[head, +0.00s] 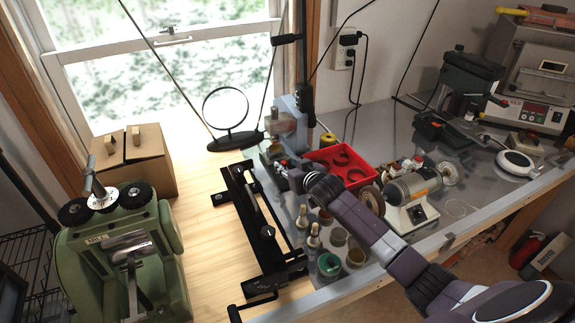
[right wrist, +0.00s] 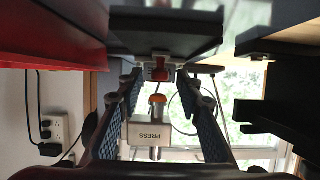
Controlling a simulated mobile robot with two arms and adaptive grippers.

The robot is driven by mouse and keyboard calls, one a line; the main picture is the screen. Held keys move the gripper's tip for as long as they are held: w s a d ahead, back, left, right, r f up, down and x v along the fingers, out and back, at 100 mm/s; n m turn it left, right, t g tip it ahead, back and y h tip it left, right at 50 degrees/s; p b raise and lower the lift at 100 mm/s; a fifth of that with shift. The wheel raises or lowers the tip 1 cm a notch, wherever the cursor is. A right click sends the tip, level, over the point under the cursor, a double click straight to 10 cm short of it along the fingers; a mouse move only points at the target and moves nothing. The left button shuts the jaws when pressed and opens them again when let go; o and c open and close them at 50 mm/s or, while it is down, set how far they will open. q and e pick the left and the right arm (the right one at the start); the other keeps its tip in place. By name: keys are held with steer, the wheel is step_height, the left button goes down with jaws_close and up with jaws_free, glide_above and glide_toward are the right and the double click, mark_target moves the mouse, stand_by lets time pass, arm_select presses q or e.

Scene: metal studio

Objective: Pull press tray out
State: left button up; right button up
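The press (head: 291,122) stands at the back left of the metal bench. A dark flat slab (right wrist: 165,42), perhaps the press tray, lies just above that piece. My right gripper (head: 287,172) is at the front of the press. In the right wrist view its blue-padded fingers (right wrist: 160,83) are apart, with the red piece between and beyond their tips. I cannot tell whether they touch it. My arm partly hides the press's lower front. My left gripper is not in view.
A red bin (head: 338,160) sits right beside the press. A bench grinder (head: 408,192) and small bottles and jars (head: 329,263) flank my right arm. A black rail frame (head: 262,238) runs along the bench's left edge. A green rolling mill (head: 120,250) is at lower left.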

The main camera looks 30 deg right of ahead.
jaws_close()
stand_by(0.3)
